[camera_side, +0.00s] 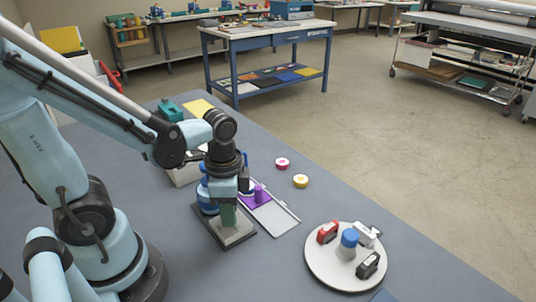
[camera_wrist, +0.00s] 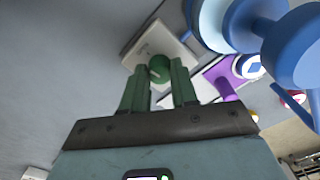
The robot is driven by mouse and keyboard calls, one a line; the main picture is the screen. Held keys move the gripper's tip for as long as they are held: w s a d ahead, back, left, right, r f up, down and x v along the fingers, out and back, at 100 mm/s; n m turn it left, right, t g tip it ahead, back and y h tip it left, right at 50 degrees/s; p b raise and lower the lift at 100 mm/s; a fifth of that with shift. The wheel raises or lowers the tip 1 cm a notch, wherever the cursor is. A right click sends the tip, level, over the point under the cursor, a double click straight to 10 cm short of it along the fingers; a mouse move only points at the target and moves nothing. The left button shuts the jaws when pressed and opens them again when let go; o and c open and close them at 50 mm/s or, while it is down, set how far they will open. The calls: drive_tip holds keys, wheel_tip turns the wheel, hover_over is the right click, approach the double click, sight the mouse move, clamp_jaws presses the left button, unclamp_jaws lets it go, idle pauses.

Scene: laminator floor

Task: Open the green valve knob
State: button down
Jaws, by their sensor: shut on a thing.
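The green valve knob (camera_wrist: 159,68) shows in the wrist view as a round green piece on a pale square base (camera_wrist: 150,40). My gripper (camera_wrist: 160,82) has its two green fingers on either side of the knob, shut on it. In the side view my gripper (camera_side: 228,214) points down over the pale base (camera_side: 239,233), which sits on a dark plate on the blue-grey table. There the fingers and wrist hide the knob, and how far it is turned cannot be told.
A blue device (camera_side: 206,196) stands close behind my gripper. Beside it is a metal tray with a purple piece (camera_side: 259,196). Pink (camera_side: 282,163) and yellow (camera_side: 300,181) discs lie beyond. A white turntable (camera_side: 320,275) at right carries several small items. Table between is clear.

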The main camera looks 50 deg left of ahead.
drive_tip(key=shift+m, duration=0.8)
drive_tip(key=c, duration=0.9)
unclamp_jaws()
drive_tip(key=shift+r, duration=6.05)
drive_tip(key=shift+f, duration=0.1)
